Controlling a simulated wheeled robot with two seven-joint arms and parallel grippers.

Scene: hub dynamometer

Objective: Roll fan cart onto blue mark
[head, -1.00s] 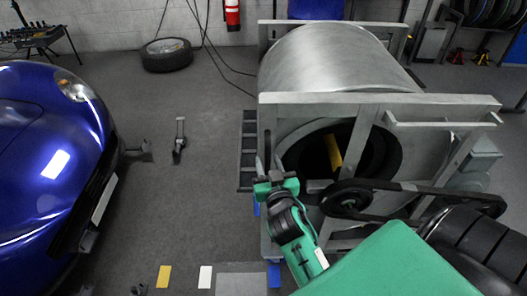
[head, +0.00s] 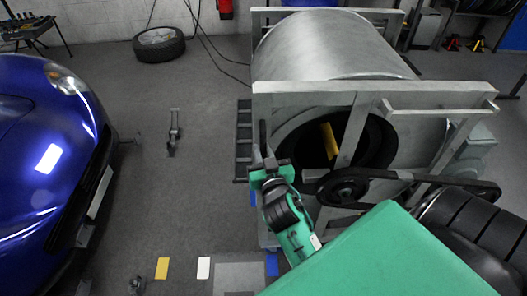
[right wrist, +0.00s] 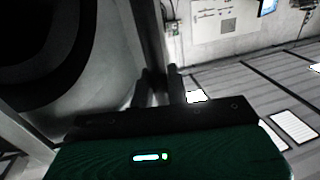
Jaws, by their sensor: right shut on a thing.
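The fan cart, a large silver drum (head: 325,45) in a grey metal frame (head: 370,92) with a black belt and pulley, stands right of centre in the head view. My right gripper (head: 264,158) is at the frame's left front side, shut on a slim upright part of the cart. In the right wrist view, its dark fingers (right wrist: 158,88) stand at a grey upright, with the round drum opening to the left. A blue patch (head: 272,265) shows on the floor below the gripper, and another blue piece (head: 252,198) shows beside the frame. My left gripper is not in view.
A blue car (head: 45,150) stands at the left. A yellow mark (head: 162,268) and a white mark (head: 203,267) lie left of the blue patch. A loose tyre (head: 160,44) lies by the back wall. The floor between car and cart is mostly clear.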

